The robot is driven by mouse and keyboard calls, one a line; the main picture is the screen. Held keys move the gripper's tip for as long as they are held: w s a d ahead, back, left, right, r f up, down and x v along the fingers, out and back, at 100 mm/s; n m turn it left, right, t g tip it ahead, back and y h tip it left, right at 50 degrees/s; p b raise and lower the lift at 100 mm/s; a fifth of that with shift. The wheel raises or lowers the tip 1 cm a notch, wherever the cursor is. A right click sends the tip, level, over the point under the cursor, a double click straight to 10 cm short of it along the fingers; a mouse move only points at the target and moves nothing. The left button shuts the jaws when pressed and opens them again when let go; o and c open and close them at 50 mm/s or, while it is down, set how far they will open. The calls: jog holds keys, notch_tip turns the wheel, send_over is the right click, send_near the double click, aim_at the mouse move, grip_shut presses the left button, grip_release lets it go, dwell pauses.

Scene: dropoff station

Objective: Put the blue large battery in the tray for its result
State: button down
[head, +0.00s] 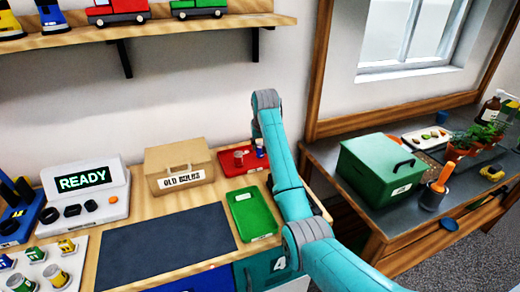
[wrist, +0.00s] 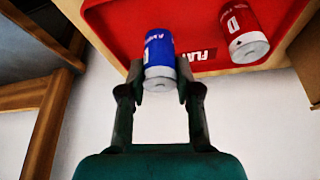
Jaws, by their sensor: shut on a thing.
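The blue battery (wrist: 160,55) is between the two fingers of my gripper (wrist: 159,88), which is shut on it. It appears in front of the red tray (wrist: 115,28) in the wrist view; I cannot tell whether it touches the floor of the tray. In the head view a small bit of the blue battery (head: 260,152) shows at the right side of the red tray (head: 228,168), beside my arm. The green tray (head: 250,222) is empty, nearer to me. The tester (head: 88,192) has a lit display reading READY.
A red battery (wrist: 243,32) lies in the red tray, to the right of the blue one in the wrist view. A cardboard box (head: 180,165) stands left of the trays. A dark mat (head: 165,240) is bare. Several batteries stand on a white rack (head: 45,268) at left.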

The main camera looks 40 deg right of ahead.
jog(key=shift+f, duration=0.95)
jog(key=shift+f, duration=0.15)
jog(key=c, duration=0.8)
grip_release()
jog(key=shift+s+r, duration=0.1)
jog(key=shift+r, duration=0.5)
jog(key=v, duration=1.1)
jog(key=shift+a, duration=0.15)
jog(key=shift+s, duration=0.1)
